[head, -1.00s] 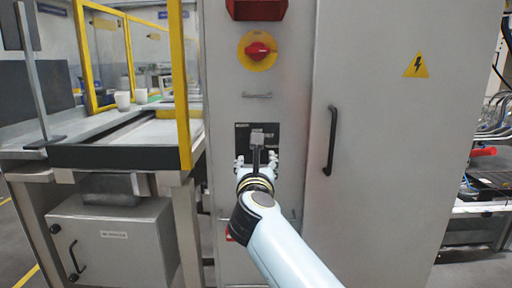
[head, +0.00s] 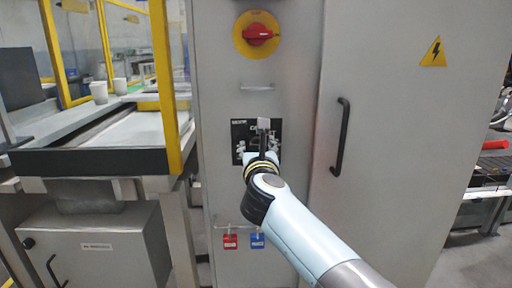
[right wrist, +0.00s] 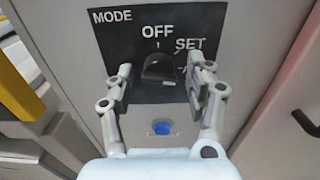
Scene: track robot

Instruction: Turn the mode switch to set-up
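The mode switch is a dark knob (right wrist: 160,68) on a black plate (right wrist: 108,38) marked MODE, OFF and SET, with a further label partly hidden by a finger. The knob sits below OFF, with SET to its upper right. I cannot clearly tell which mark it points to. In the head view the plate (head: 240,132) is on the grey cabinet front, partly covered by my right gripper (head: 262,152). In the right wrist view my right gripper (right wrist: 163,82) is open, one finger on each side of the knob, with visible gaps. My left gripper is out of view.
A red rotary handle on a yellow disc (head: 257,34) and a small metal handle (head: 257,87) are above the plate. A black door handle (head: 341,137) is to the right, a yellow-framed bench (head: 90,160) to the left.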

